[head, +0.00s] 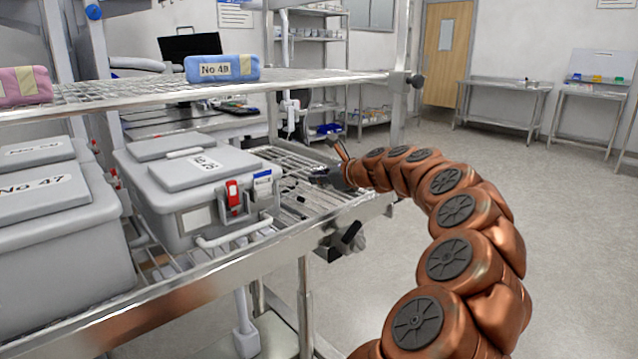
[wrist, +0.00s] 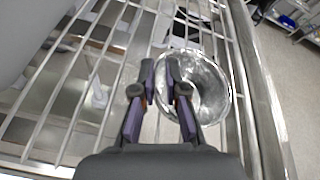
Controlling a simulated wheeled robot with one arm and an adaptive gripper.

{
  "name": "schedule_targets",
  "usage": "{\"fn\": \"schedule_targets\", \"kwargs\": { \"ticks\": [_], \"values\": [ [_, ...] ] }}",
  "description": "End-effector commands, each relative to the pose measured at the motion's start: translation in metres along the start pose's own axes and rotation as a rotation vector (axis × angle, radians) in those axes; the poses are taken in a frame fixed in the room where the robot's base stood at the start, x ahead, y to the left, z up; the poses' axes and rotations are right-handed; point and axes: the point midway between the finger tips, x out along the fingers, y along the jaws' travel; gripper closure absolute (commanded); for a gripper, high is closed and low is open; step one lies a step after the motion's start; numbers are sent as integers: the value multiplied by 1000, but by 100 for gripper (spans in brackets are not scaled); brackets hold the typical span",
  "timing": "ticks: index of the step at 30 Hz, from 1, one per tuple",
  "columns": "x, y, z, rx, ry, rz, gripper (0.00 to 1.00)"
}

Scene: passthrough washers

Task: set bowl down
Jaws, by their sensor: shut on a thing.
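A shiny metal bowl (wrist: 212,86) shows in the wrist view, over the wire shelf (wrist: 62,110) and close to its right rail. My gripper (wrist: 160,65) is shut on the bowl's left rim. I cannot tell whether the bowl's base touches the wires. In the head view my gripper (head: 322,178) reaches over the right end of the lower wire shelf, right of a grey lidded box. The bowl cannot be made out there.
The grey box (head: 180,215) with red and blue tags stands left of my gripper, and another grey box (head: 60,250) is farther left. An upper shelf (head: 330,80) holds a blue pack (head: 222,69) and a pink pack (head: 22,86). Open floor lies to the right.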

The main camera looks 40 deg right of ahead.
Motion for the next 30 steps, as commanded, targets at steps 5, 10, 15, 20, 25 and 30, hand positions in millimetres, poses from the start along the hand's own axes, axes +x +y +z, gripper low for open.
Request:
{"fn": "schedule_targets", "kwargs": {
  "ticks": [5,10,15,20,25,30],
  "values": [
    [2,2,-5,-2,0,0,100],
    [2,2,-5,-1,0,1,100],
    [3,3,-6,-2,0,1,76],
    [3,3,-6,-1,0,1,63],
    [3,3,-6,-1,0,1,63],
    [0,2,-5,-2,0,0,63]
  ]
}}
